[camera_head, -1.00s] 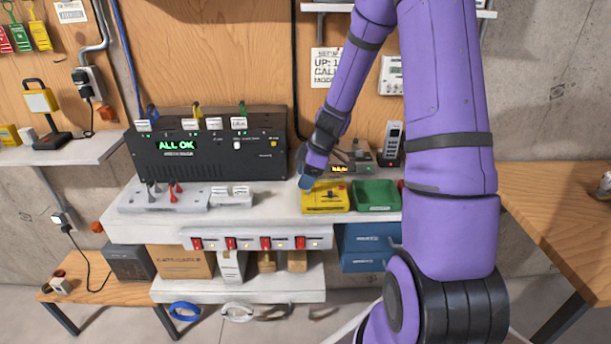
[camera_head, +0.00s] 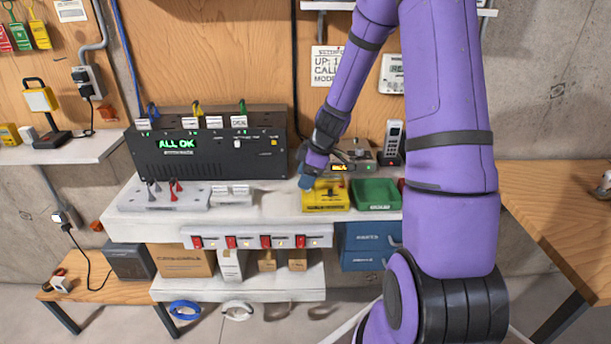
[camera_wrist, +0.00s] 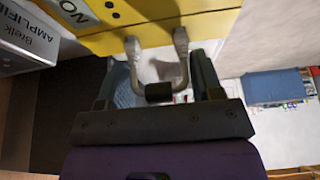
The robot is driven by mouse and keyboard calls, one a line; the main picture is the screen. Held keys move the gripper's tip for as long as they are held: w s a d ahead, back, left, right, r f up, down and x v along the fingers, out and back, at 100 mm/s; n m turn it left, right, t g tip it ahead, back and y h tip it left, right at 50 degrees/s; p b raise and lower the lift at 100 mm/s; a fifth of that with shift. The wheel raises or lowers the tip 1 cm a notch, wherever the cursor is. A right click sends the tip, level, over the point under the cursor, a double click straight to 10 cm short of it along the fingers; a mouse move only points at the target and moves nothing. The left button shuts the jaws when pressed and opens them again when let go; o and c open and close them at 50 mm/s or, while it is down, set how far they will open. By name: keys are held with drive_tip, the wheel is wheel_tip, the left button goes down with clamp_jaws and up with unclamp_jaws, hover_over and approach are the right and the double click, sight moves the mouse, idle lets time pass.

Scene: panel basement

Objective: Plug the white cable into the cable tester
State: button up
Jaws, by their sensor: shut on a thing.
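A yellow box (camera_head: 326,199), which looks like the cable tester, sits on the white bench in the head view, left of a green tray. In the wrist view the yellow box (camera_wrist: 150,30) fills the top, with part of a dark-lettered label. My gripper (camera_head: 306,181) is at the box's left upper edge. In the wrist view my gripper (camera_wrist: 163,72) is shut on a pale U-shaped cable (camera_wrist: 182,62) with a black sleeve at its bend. The cable's two ends point at the box's edge and look close to or against it; I cannot tell whether they are seated.
A black unit (camera_head: 215,160) reading "ALL OK" stands to the left. The green tray (camera_head: 376,208) is right of the box, with a grey device (camera_head: 362,158) and a handset (camera_head: 392,141) behind. A row of red switches (camera_head: 265,241) runs along the bench's front.

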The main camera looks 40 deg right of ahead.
drive_tip(key=shift+f, duration=0.2)
idle(0.6)
drive_tip(key=o, duration=1.2)
drive_tip(key=shift+r, duration=3.75)
drive_tip(key=shift+r, duration=0.1)
